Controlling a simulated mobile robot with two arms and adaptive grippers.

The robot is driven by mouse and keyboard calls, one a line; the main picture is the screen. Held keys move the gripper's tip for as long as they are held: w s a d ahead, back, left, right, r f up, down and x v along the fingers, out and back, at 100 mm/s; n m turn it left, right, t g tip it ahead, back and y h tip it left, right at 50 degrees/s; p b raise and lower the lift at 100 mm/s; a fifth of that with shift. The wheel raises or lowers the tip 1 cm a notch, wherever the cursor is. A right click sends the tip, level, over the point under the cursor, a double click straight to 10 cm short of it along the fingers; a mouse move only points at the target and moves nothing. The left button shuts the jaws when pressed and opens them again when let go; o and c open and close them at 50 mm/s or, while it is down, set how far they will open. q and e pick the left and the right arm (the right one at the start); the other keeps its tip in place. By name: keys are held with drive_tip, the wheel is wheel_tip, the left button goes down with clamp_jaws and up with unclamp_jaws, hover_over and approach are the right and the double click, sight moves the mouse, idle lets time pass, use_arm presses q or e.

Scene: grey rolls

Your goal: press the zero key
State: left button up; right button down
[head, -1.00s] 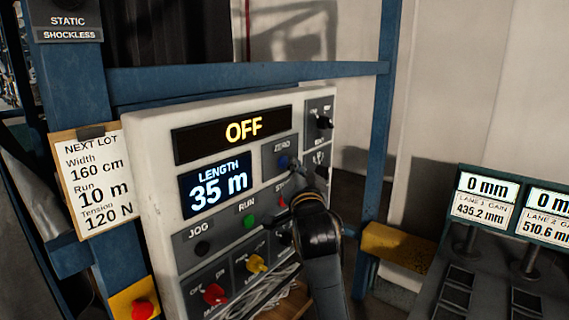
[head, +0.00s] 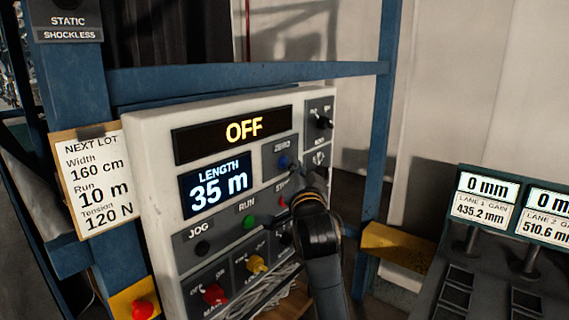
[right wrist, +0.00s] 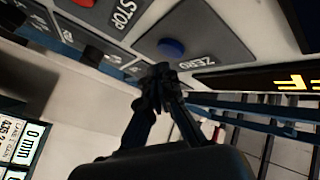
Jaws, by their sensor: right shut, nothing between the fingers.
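The zero key is a round blue button (head: 283,162) under the label ZERO on a dark plate of the white control panel (head: 153,190). It also shows in the right wrist view as a blue button (right wrist: 171,47). The length display (head: 216,190) reads 35 m. My right gripper (head: 302,170) is shut and empty, its tips just right of and slightly below the blue button. In the right wrist view, a small gap shows between the tips (right wrist: 160,70) and the button. My left gripper is not in view.
The top display (head: 232,134) reads OFF. A red stop button (head: 283,201), partly beside my gripper, a green run button (head: 249,222) and a black jog button (head: 202,248) lie below. A selector switch (head: 323,122) is at upper right. A blue frame post (head: 379,140) stands right.

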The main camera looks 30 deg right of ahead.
drive_tip(key=shift+w, duration=0.1)
drive_tip(key=shift+w+a, duration=0.2)
drive_tip(key=shift+w, duration=0.1)
drive_tip(key=shift+w+a, duration=0.15)
drive_tip(key=shift+w, duration=0.25)
idle(0.8)
drive_tip(key=shift+s, duration=0.1)
drive_tip(key=shift+s+d, duration=0.3)
drive_tip(key=shift+s, duration=0.35)
drive_tip(key=shift+s+d+p, duration=0.1)
drive_tip(key=shift+p, duration=0.2)
drive_tip(key=s, duration=0.1)
drive_tip(key=s+d, duration=0.1)
drive_tip(key=s, duration=0.1)
drive_tip(key=s+p, duration=0.1)
drive_tip(key=shift+s+d, duration=0.2)
drive_tip(key=shift+d, duration=0.2)
